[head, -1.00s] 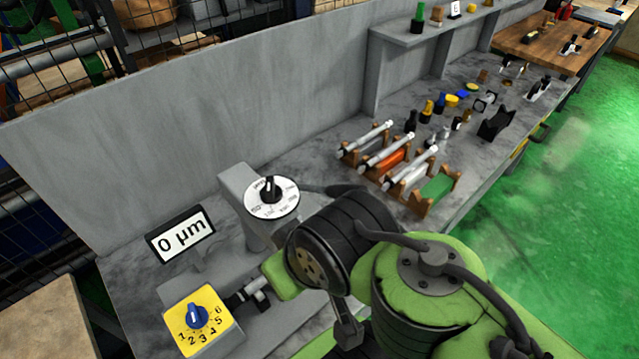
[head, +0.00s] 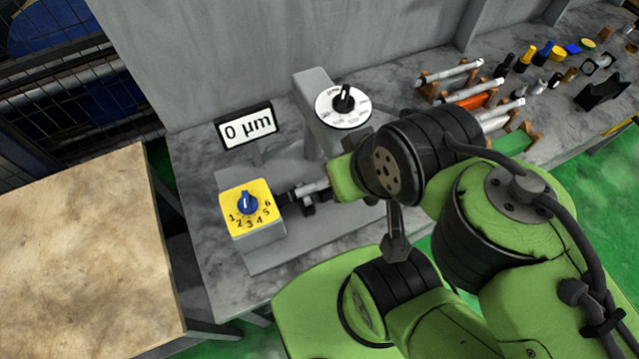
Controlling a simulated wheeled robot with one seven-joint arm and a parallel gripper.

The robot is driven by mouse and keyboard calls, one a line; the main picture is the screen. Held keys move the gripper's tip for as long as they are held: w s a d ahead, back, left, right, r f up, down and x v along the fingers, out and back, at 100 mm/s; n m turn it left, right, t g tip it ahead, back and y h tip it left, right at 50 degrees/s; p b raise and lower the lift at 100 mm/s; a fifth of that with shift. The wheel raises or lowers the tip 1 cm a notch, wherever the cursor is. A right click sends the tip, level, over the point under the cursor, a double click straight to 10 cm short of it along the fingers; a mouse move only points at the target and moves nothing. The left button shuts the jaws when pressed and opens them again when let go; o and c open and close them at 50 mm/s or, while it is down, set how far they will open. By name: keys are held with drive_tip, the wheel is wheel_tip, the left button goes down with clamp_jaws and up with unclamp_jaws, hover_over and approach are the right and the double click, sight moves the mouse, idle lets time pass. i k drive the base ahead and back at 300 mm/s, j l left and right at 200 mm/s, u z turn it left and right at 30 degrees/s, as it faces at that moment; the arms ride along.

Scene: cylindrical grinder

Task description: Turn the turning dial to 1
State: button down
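The dial with the numbers 1 to 6 is a blue knob (head: 246,203) on a yellow face (head: 232,196), on top of a grey block at the left of the machine. A white mark on the knob runs roughly up and down in the picture; I cannot tell exactly which number it points to. A second dial, a black knob (head: 343,101) on a white disc (head: 327,116) with small labels, stands on a grey post behind it. My green and black arm is right of the numbered dial, apart from it.
A display (head: 245,128) reading "0 µm" stands behind the numbered dial. A cylindrical part (head: 310,188) lies right of it. A wooden-topped table (head: 80,255) is at the left. Racks with rods (head: 465,92) stand on the bench at the right. A grey wall closes the back.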

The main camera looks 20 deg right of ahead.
sight(246, 205)
drive_tip(key=l+u, duration=0.2)
drive_tip(key=u, duration=0.2)
drive_tip(key=k+l+u, duration=0.1)
drive_tip(key=u, duration=0.35)
drive_tip(key=k+l+u, duration=0.1)
drive_tip(key=l+u, duration=0.15)
drive_tip(key=u, duration=0.15)
